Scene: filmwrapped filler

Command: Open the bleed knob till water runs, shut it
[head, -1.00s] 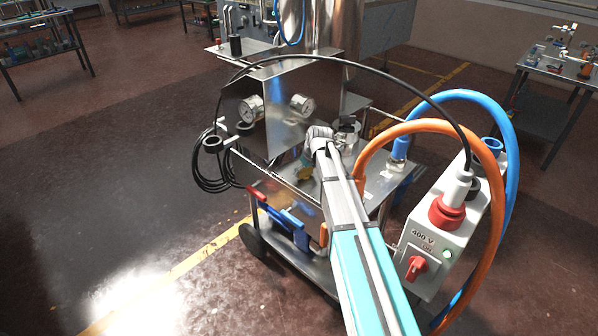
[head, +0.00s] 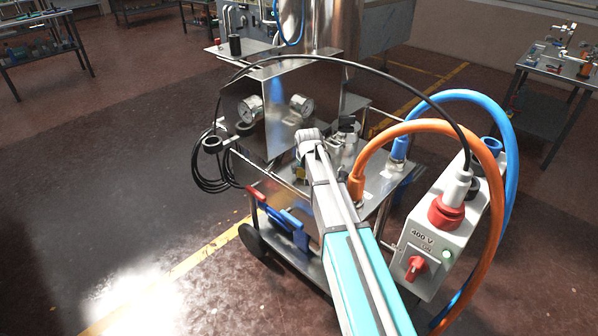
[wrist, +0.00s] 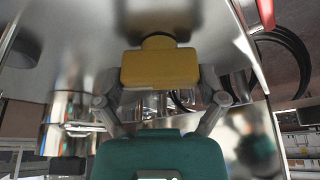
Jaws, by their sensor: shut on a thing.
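A yellow block-shaped knob (wrist: 160,68) sits on a short round collar under a shiny metal surface, in the upper middle of the wrist view. I take it to be the bleed knob. My gripper (wrist: 162,78) is shut on it, with one grey finger at each side. In the head view my arm covers most of the gripper and the knob. No running water shows in either view; the outlet cannot be made out.
The steel cart carries two gauges (head: 301,106), a black cable coil (head: 206,170) and a tall steel vessel (head: 318,35). An orange hose (head: 430,125), a blue hose (head: 505,110) and a 400 V box (head: 432,250) stand close right of my arm. Floor at left is clear.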

